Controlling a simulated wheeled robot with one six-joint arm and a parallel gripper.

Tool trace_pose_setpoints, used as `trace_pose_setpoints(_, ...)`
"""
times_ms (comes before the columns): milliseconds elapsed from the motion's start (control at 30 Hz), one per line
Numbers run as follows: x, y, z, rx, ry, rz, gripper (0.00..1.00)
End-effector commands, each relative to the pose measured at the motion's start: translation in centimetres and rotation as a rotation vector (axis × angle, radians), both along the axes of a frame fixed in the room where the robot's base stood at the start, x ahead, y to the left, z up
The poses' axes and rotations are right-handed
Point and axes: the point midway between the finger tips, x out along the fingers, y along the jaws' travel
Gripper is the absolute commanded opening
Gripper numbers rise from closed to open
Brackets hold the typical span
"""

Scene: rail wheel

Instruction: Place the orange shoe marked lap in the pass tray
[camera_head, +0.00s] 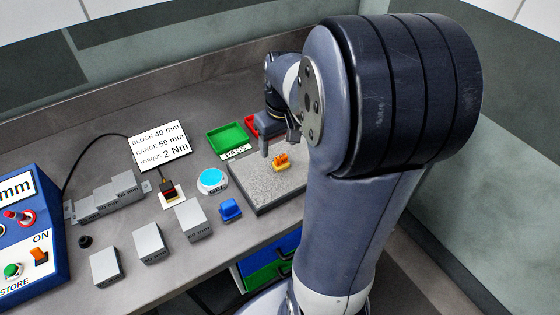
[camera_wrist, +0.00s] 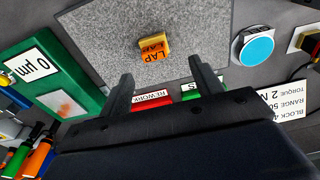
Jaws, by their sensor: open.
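The orange shoe (camera_head: 281,162) lies on the speckled grey plate (camera_head: 255,190). In the wrist view the shoe (camera_wrist: 154,47) reads LAP and lies beyond and between my fingertips, apart from them. My gripper (camera_head: 279,145) is open and empty, above the plate near the shoe; both fingers show in the wrist view (camera_wrist: 163,80). The green pass tray (camera_head: 225,137) stands behind the plate, with a PASS label at its front, and looks empty. In the wrist view a green tray edge (camera_wrist: 203,92) shows, mostly hidden by my gripper.
A red tray (camera_head: 252,125), labelled REWORK in the wrist view (camera_wrist: 152,99), stands beside the pass tray, partly hidden by my arm. A cyan-topped disc (camera_head: 212,180) and a blue block (camera_head: 231,210) sit left of the plate. Several steel blocks (camera_head: 149,243) stand farther left.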

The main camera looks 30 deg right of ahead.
Motion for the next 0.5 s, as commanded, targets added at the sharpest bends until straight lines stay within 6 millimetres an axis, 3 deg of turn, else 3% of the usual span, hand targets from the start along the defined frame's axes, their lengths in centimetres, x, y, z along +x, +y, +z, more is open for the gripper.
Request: trace_pose_setpoints(500, -0.1, -0.5, -5.6, 0.000, 0.002, 0.002, 0.62)
